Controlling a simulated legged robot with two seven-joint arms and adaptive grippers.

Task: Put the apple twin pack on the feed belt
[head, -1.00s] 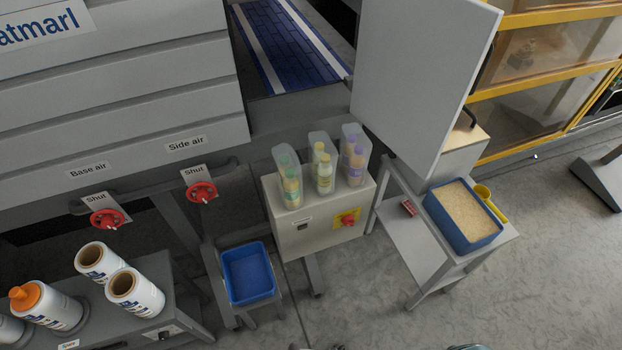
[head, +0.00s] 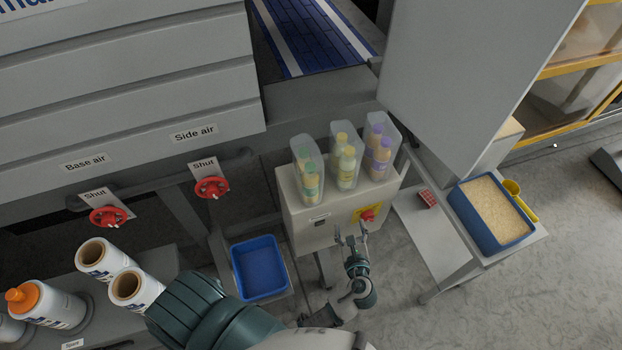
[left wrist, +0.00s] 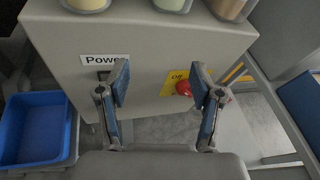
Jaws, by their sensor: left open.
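Three clear twin packs of bottles stand in a row on a grey cabinet (head: 303,216): a green-capped pack (head: 308,172), a yellow-capped pack (head: 345,160) and a purple-capped pack (head: 379,150). Their labels are too small to tell which is apple. The blue feed belt (head: 315,38) with white side stripes lies at the top, beyond the packs. My left gripper (head: 351,234) is open and empty, in front of the cabinet and below the packs. In the left wrist view its fingers (left wrist: 160,88) are spread before the cabinet face; only the packs' bottoms show. My right gripper is out of view.
A large grey panel (head: 475,75) stands right of the belt. A red knob (head: 367,215) is on the cabinet front. A blue bin (head: 260,268) is at lower left of the cabinet. A blue tray (head: 470,213) of grain stands on a side table at right.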

